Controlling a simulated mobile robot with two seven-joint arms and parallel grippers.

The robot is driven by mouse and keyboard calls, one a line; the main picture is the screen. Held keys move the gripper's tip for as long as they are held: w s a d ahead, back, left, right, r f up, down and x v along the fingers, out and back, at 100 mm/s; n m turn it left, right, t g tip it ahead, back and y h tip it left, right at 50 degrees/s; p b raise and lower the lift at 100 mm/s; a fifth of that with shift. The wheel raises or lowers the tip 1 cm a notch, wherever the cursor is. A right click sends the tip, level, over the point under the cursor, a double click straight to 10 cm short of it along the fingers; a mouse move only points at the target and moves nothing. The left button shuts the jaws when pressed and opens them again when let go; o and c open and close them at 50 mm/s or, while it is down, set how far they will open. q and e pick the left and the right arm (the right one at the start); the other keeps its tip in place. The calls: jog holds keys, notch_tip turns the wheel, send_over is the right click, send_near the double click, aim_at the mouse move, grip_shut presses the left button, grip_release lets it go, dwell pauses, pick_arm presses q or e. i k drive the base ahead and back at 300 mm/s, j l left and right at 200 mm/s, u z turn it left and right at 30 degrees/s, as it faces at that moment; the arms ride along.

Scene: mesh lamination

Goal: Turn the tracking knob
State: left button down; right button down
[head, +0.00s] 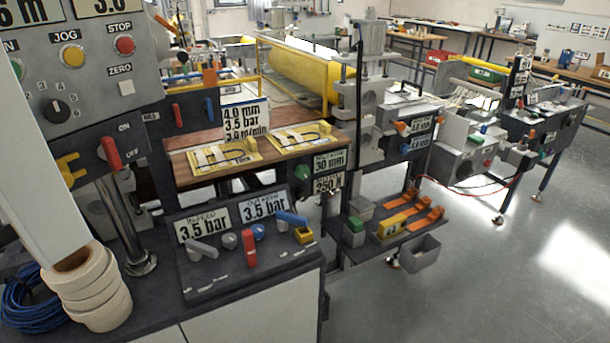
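No label that I can read says tracking, so I cannot tell which control is the tracking knob. A black rotary knob (54,108) with numbers around it is on the grey panel at upper left. A green knob (302,172) sits on the machine front beside small display plates. Grey round knobs (229,241) and a blue knob (258,232) are on the low sloped console, near a red lever (249,248).
The grey panel (90,87) and a white slanted surface (40,170) fill the left side. Tape rolls (98,290) and a blue cable coil (30,302) lie at lower left. A grey bin (420,253) hangs near the middle. The floor (500,285) at right is clear.

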aim_at(302, 173)
jog(key=i+l, duration=0.2)
jog(key=l, duration=0.2)
jog(key=i+l, duration=0.45)
jog(key=l, duration=0.3)
